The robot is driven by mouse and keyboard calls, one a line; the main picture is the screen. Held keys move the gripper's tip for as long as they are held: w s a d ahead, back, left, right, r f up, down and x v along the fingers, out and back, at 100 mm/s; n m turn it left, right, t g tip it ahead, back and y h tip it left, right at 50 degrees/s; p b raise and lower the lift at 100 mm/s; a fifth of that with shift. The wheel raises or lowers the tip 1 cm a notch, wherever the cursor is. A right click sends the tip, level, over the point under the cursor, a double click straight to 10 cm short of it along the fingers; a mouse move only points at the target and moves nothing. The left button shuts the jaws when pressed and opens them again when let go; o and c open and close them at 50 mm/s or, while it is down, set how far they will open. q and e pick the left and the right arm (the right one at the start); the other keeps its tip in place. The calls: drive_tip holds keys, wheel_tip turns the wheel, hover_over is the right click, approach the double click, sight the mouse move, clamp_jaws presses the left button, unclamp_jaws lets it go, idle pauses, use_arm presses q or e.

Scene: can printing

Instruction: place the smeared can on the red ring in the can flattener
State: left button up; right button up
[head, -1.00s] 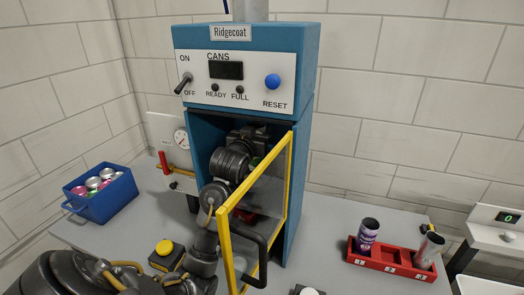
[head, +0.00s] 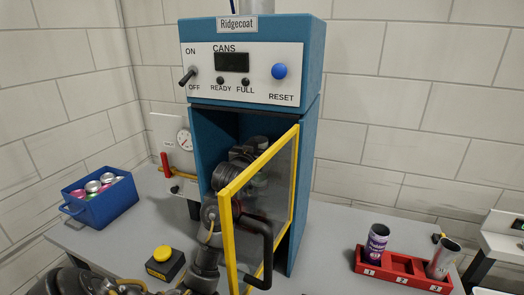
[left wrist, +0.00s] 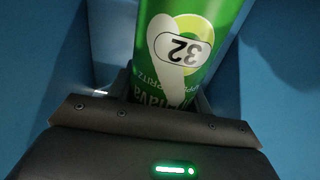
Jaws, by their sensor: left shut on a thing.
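My left gripper (head: 258,160) is inside the open cabinet of the tall blue machine (head: 312,150), partly behind its glass door. In the left wrist view it is shut on a green can (left wrist: 185,45) with a white "32" label. The label reads upside down there, and a pale patch lies beside it. I cannot tell whether that patch is a smear. Blue walls surround the can; its far end is cut off. No red ring shows, and I cannot tell which machine is the can flattener. My right gripper is not in view.
The yellow-framed door (head: 231,235) stands open beside my left arm. A blue crate (head: 108,207) of cans is at left, with a yellow button box (head: 165,270) in front. A red tray (head: 402,272) holds a purple can (head: 376,243) and a grey-looking can (head: 444,257) at right.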

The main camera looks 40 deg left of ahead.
use_arm(q)
drive_tip(key=o, duration=0.5)
drive_tip(key=shift+s+f, duration=0.1)
drive_tip(key=shift+s, duration=0.05)
drive_tip(key=o, duration=0.4)
drive_tip(key=p+v, duration=0.7)
drive_tip(key=v, duration=0.5)
drive_tip(key=shift+d, duration=0.1)
